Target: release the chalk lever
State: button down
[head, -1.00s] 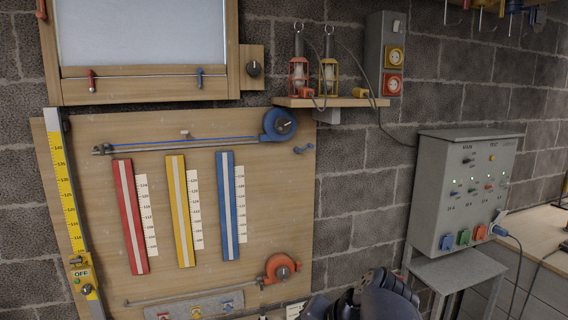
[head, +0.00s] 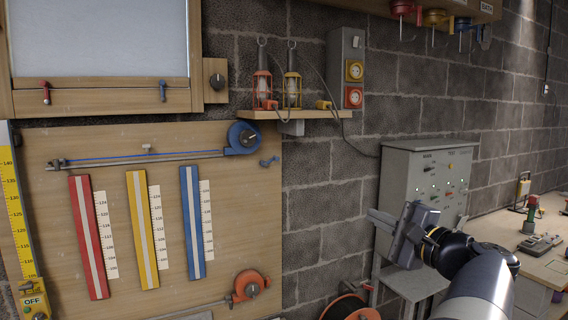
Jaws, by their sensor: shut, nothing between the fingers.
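A blue reel (head: 243,138) sits on the wooden board (head: 110,140), with a blue line stretched left along a metal bar. An orange reel (head: 251,286) is lower on the board. No part is clearly marked as the chalk lever, so I cannot tell for certain which it is. My gripper (head: 374,216) is shut and empty, pointing left, in front of the grey control box and to the right of the board in the picture. It appears apart from everything.
The grey control box (head: 402,165) stands behind my gripper. A wooden shelf (head: 300,114) with two lanterns is above left. A cable drum (head: 350,308) is low in front. A workbench (head: 490,232) with tools lies at right. Wall between board and box is clear.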

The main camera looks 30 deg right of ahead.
aim_at(275, 157)
jog(key=i+l+u, duration=0.25)
jog(key=i+l, duration=0.95)
jog(key=l, duration=0.1)
